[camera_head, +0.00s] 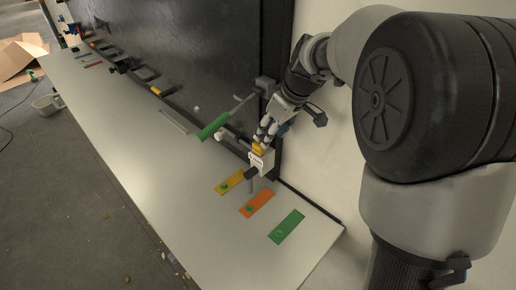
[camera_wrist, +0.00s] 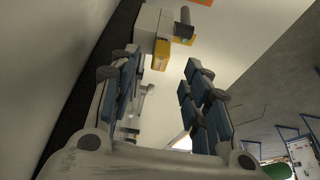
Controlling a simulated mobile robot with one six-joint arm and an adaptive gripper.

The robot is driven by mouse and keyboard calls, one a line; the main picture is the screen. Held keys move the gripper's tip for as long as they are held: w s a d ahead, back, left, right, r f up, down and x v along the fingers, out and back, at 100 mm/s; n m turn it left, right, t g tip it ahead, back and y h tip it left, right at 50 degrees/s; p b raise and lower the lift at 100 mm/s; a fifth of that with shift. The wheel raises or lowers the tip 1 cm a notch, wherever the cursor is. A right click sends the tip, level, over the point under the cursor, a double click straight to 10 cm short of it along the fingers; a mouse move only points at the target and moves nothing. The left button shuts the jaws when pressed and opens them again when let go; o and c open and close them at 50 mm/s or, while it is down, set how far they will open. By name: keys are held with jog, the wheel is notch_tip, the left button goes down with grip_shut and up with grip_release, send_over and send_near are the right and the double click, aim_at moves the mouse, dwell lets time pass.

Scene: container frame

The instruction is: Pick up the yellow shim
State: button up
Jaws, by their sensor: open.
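A flat yellow shim (camera_head: 229,184) lies on the white table near its front end, with a small green mark or piece on it. My gripper (camera_head: 262,136) is above and behind it, beside the dark upright panel. In the wrist view my gripper (camera_wrist: 160,85) is open, with nothing between its fingers. Just past the fingertips is a pale block (camera_wrist: 147,22) with a yellow piece (camera_wrist: 161,54) on it. In the head view this yellow piece (camera_head: 258,148) is right below the fingertips; I cannot tell whether they touch.
An orange strip (camera_head: 257,203) and a green strip (camera_head: 286,227) lie to the right of the yellow shim. The table's left front is clear.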

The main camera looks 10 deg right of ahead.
aim_at(257, 148)
jog(key=x, duration=0.5)
jog(key=shift+w+a+f+p, duration=0.15)
jog(key=shift+a+p, duration=0.1)
jog(key=shift+p, duration=0.15)
jog(key=shift+c, duration=0.5)
jog(key=c, duration=0.9)
jog(key=shift+o, duration=0.2)
jog(key=shift+r, duration=0.2)
